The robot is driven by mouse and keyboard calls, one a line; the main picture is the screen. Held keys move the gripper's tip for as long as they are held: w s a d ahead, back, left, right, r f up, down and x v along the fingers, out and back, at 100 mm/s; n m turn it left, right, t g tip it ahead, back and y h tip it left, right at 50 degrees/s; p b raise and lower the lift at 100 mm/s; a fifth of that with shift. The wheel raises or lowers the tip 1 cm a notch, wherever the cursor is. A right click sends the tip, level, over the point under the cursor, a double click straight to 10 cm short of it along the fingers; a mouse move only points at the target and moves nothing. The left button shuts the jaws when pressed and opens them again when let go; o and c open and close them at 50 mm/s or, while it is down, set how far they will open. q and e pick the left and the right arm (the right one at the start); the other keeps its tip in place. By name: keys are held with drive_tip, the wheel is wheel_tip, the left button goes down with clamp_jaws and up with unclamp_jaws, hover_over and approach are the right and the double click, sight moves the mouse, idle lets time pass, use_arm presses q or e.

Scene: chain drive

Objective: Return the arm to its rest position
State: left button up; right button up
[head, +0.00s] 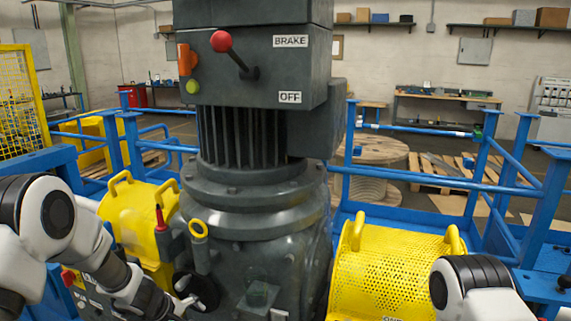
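My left arm (88,240) comes in from the left and reaches down in front of the machine's base. The end of my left gripper (186,300) is small in the picture, close to a dark round part low on the machine. I cannot tell whether it touches that part or whether its fingers are open. My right arm (472,285) shows only as a white and black joint at the bottom right, in front of the perforated yellow guard. My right gripper is out of the picture.
A large dark grey drive unit (262,215) stands in the middle, with a red-knobbed brake lever (232,52) near the OFF label. Yellow guards stand left (140,215) and right (385,270) of it. Blue railings (430,178) surround it. A wooden cable reel (375,150) is behind.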

use_arm(q)
drive_tip(key=s+a+f+m+g+y, duration=0.15)
drive_tip(key=s+f+g, duration=0.25)
drive_tip(key=s+f, duration=0.8)
drive_tip(key=s+f+m+y, duration=0.1)
drive_tip(key=s+m, duration=0.4)
drive_tip(key=s, duration=0.7)
drive_tip(key=s+f+m, duration=0.4)
drive_tip(key=s+m, duration=0.1)
drive_tip(key=s, duration=0.7)
drive_tip(key=shift+s+g+y+b, duration=0.3)
drive_tip(key=shift+s+y+b, duration=0.05)
drive_tip(key=shift+b, duration=0.1)
